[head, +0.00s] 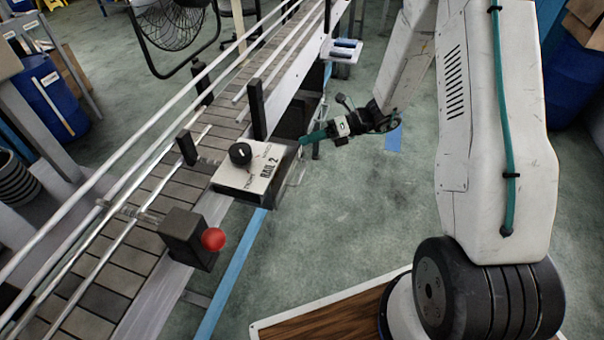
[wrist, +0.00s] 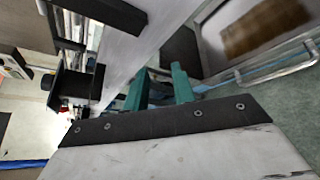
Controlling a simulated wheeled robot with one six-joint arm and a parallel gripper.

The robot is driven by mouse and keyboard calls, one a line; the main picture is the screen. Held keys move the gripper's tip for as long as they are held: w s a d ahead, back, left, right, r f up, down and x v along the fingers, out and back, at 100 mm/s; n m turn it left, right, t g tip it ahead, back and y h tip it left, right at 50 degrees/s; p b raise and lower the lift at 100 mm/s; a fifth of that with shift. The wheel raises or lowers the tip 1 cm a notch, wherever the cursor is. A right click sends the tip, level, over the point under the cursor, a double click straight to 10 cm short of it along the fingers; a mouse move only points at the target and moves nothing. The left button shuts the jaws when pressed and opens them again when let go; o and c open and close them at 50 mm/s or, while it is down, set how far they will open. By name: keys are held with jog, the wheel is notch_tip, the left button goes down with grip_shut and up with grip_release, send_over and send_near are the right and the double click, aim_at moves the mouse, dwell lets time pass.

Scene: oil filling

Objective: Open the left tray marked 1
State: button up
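No tray with a readable mark 1 shows in either view. In the head view a dark box-like opening (head: 290,122) sits under the conveyor's side, partly hidden by the control box. My gripper (head: 308,139) reaches from the right to the conveyor's edge, just right of the control box and near that dark opening. In the wrist view the two teal fingers of my gripper (wrist: 160,88) stand apart with nothing seen between them. A dark panel (wrist: 181,52) lies just beyond the fingertips; whether they touch it I cannot tell.
The control box marked RAIL 2 (head: 250,172) has a black knob. A red button (head: 213,239) sits on a dark box nearby. The conveyor (head: 125,258) runs diagonally at left. Green floor (head: 345,225) is clear.

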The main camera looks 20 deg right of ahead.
jog(key=w+d+f+m+t, duration=0.25)
jog(key=f+m, duration=0.35)
jog(key=f, duration=0.3)
jog(key=m+t+h, duration=0.2)
jog(key=m+t, duration=0.2)
jog(key=m, duration=0.3)
send_near(302, 172)
jog(key=w+a+f, duration=0.1)
jog(key=a, duration=0.1)
jog(key=x, duration=0.7)
jog(key=shift+w+a+f, duration=0.15)
jog(key=shift+w+a, duration=0.1)
jog(key=shift+w, duration=0.1)
grip_shut()
